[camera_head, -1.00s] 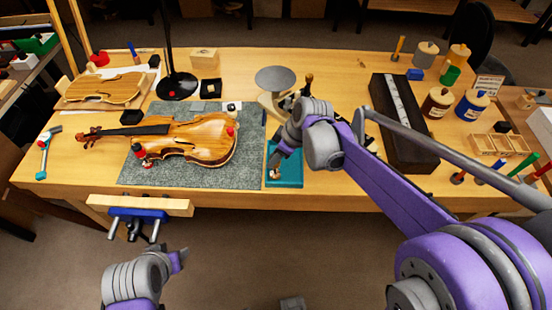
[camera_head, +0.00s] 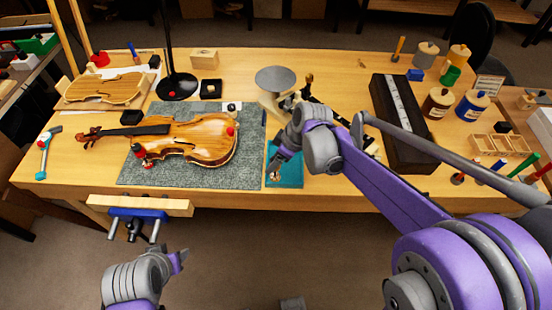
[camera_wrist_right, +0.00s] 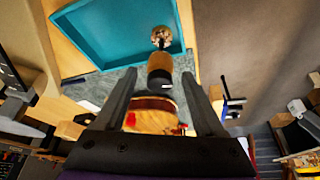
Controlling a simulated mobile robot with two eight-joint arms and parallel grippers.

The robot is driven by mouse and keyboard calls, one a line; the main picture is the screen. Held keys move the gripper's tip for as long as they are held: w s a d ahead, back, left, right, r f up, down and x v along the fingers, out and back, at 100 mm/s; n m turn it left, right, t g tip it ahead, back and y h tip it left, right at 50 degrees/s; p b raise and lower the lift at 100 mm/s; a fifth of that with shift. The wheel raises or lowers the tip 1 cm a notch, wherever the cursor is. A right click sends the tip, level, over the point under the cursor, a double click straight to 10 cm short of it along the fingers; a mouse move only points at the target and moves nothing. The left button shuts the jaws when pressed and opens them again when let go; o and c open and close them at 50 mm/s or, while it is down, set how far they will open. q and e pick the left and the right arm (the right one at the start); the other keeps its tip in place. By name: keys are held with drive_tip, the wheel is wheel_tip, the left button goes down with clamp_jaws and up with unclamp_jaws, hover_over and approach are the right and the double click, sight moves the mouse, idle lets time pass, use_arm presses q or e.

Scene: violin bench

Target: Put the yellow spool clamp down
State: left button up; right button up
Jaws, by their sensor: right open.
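The spool clamp (camera_wrist_right: 160,66) shows in the right wrist view as an amber-brown and black cylinder with a round brass-coloured end. It is at the teal tray (camera_wrist_right: 98,28), partly between my finger ends; whether it rests on the tray floor is hard to tell. My right gripper (camera_wrist_right: 160,78) is open, with a finger on either side of the clamp. In the head view my right gripper (camera_head: 277,168) reaches down over the teal tray (camera_head: 292,180) and hides most of the clamp.
A violin (camera_head: 195,140) lies on a grey mat (camera_head: 250,120) left of the tray, with small clamps at its edge. A round grey stand (camera_head: 275,78) is behind the tray. A dark long block (camera_head: 408,130) lies to the right. The bench's front edge is close to the tray.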

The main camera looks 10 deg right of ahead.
drive_tip(key=v, duration=1.2)
drive_tip(key=s+d+f+m+t+h, duration=0.1)
drive_tip(key=s+f+m, duration=0.4)
drive_tip(key=s, duration=0.3)
drive_tip(key=s+d+f+m+t+h, duration=0.1)
drive_tip(key=s+f+m+h, duration=0.1)
drive_tip(key=s+f+m, duration=0.3)
drive_tip(key=s, duration=0.4)
drive_tip(key=shift+s+h+p, duration=0.2)
drive_tip(key=shift+h+p, duration=0.1)
drive_tip(key=shift+p, duration=0.1)
